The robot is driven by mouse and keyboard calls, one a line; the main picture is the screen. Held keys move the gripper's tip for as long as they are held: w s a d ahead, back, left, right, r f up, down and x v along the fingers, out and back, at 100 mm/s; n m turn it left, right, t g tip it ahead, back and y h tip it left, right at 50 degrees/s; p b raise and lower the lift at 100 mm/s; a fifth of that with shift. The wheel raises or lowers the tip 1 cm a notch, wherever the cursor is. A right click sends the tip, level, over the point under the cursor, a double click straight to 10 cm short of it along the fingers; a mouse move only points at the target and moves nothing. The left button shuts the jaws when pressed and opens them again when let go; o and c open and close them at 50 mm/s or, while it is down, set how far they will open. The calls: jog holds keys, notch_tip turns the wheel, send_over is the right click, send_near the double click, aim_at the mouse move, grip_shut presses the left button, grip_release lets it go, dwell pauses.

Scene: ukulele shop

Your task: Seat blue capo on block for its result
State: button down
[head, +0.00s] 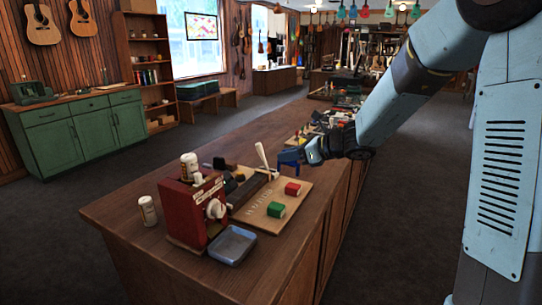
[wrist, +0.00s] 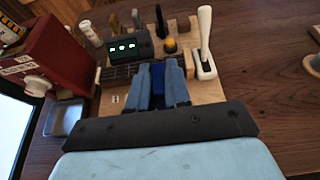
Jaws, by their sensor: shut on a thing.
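My gripper (head: 304,152) is shut on the blue capo (head: 288,156) and holds it above the far right edge of the wooden board (head: 250,217). In the wrist view the capo (wrist: 158,77) shows between my two fingers. The board carries a long dark block (head: 247,191), a red block (head: 292,189) and a green block (head: 276,209). The dark ridged block (wrist: 116,74) lies left of my fingers in the wrist view. The red and green blocks cannot be made out there. The capo appears apart from all of the blocks.
A white lever (head: 264,158) stands upright at the board's back, near the capo. A device with a green lit display (wrist: 125,47) sits beyond my fingers. A red machine (head: 193,208) and a blue-grey tray (head: 232,245) stand at left. Bare counter lies right of the board.

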aim_at(293, 185)
jog(key=shift+w+d+f, duration=0.25)
jog(key=shift+w+f, duration=0.05)
jog(key=shift+f, duration=0.85)
jog(key=shift+w+d+f, duration=0.3)
jog(key=shift+f, duration=0.85)
jog(key=shift+w+d+f, duration=0.25)
jog(key=shift+w+f, duration=0.05)
jog(key=shift+f, duration=0.85)
jog(key=shift+f, duration=0.5)
jog(key=c, duration=1.4)
grip_release()
jog(key=shift+o, duration=0.2)
jog(key=v, duration=1.1)
jog(key=shift+s, duration=0.15)
